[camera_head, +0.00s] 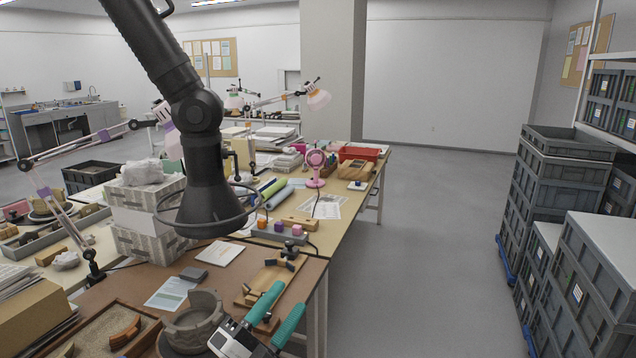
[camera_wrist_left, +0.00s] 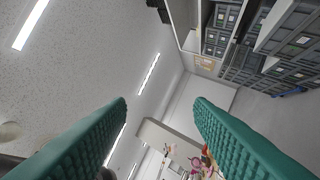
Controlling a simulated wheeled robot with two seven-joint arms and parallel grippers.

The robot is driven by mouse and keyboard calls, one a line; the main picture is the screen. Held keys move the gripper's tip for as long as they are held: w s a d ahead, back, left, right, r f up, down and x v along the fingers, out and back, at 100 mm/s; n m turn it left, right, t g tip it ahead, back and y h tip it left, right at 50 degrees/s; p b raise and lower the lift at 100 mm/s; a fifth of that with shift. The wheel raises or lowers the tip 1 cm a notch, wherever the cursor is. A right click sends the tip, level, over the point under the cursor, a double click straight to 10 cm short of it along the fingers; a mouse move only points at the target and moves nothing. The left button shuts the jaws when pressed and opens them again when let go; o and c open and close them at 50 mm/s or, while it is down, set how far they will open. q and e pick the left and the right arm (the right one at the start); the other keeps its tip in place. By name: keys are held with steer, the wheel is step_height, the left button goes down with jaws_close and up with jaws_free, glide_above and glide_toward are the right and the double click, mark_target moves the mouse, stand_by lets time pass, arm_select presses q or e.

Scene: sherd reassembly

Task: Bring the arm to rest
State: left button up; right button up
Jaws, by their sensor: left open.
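My left gripper (camera_head: 291,296) has two teal ribbed fingers and a white and black body. It is low in the head view, over the front right edge of the brown work table (camera_head: 210,262). Its fingers are apart with nothing between them. In the left wrist view the open gripper (camera_wrist_left: 161,101) points up across the room, with ceiling and wall between the fingers. A grey broken-rimmed vessel (camera_head: 196,316) stands left of the gripper, its lower part cut off by the frame. Brown sherds (camera_head: 126,334) lie in a sand tray (camera_head: 90,320) further left. My right gripper is out of view.
A dark jointed arm with a flared, ringed hood (camera_head: 207,192) hangs over the table. A wooden board with a clamp (camera_head: 262,285) lies just behind the gripper. White boxes (camera_head: 150,243) stand left. Grey crates (camera_head: 560,200) are stacked right. The floor (camera_head: 430,260) between is clear.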

arm_select(q)
steer(key=s+a+f+n+g+y, duration=0.2)
steer(key=a+f+n+y, duration=0.5)
steer(key=f+n+y, duration=0.15)
steer(key=s+a+f+n+g+y, duration=0.1)
steer(key=s+a+f+n+y, duration=0.2)
steer(key=a+f+n+y, duration=0.5)
steer(key=s+f+n+g+h, duration=0.1)
steer(key=s+f+n+g, duration=0.1)
steer(key=s+f+g, duration=0.6)
steer(key=s+f+n+g+h, duration=0.15)
steer(key=s+f+g, duration=0.3)
steer(key=s, duration=0.85)
step_height(320, 180, down, 28)
steer(key=s, duration=0.1)
steer(key=s+a+f+g, duration=0.2)
steer(key=s+a+f, duration=0.1)
steer(key=s+f, duration=1.1)
steer(key=shift+s+f, duration=0.3)
steer(key=shift+s, duration=0.75)
